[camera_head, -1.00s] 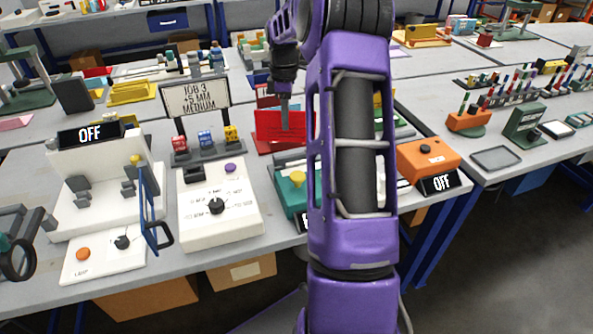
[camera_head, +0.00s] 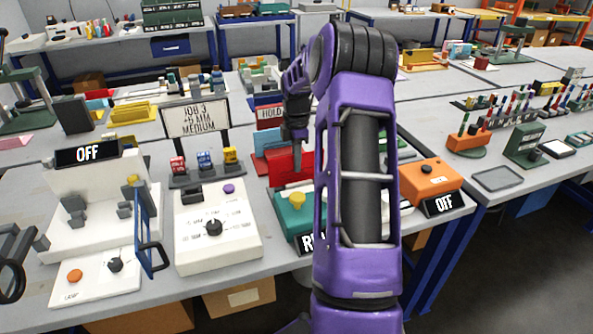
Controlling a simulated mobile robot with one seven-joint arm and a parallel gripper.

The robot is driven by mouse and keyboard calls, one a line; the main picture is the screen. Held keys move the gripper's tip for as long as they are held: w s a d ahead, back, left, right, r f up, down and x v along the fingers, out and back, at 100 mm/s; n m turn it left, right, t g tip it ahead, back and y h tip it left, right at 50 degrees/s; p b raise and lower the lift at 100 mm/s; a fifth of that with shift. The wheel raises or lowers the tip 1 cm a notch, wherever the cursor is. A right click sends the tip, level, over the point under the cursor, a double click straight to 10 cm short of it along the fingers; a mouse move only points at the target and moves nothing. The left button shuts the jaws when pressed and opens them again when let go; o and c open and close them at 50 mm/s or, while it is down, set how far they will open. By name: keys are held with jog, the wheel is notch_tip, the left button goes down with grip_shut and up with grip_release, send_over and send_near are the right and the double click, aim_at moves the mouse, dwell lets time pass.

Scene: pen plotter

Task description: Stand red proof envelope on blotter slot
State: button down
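The red proof envelope (camera_head: 280,164) shows as an upright red panel near the middle of the bench, behind the teal unit. My gripper (camera_head: 298,162) points down at it, with its dark fingers over the panel's upper middle. The narrow fingertips look shut on the envelope, though the grip itself is small in view. The envelope's lower edge is close to the bench fittings; whether it touches is unclear. I cannot clearly make out the blotter slot. My purple arm covers the area just right of the envelope.
A teal unit with a yellow knob (camera_head: 297,201) stands in front of the envelope. A red HOLD sign (camera_head: 270,113) and a blue piece (camera_head: 265,138) are behind. A white control box (camera_head: 216,240) is at left, an orange box (camera_head: 430,177) at right.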

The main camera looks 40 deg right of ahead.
jog(key=shift+f, duration=1.2)
jog(key=shift+f, duration=0.3)
jog(key=c, duration=1)
grip_release()
jog(key=shift+c, duration=0.2)
jog(key=shift+r, duration=0.35)
notch_tip(320, 180, up, 12)
jog(key=shift+p, duration=0.8)
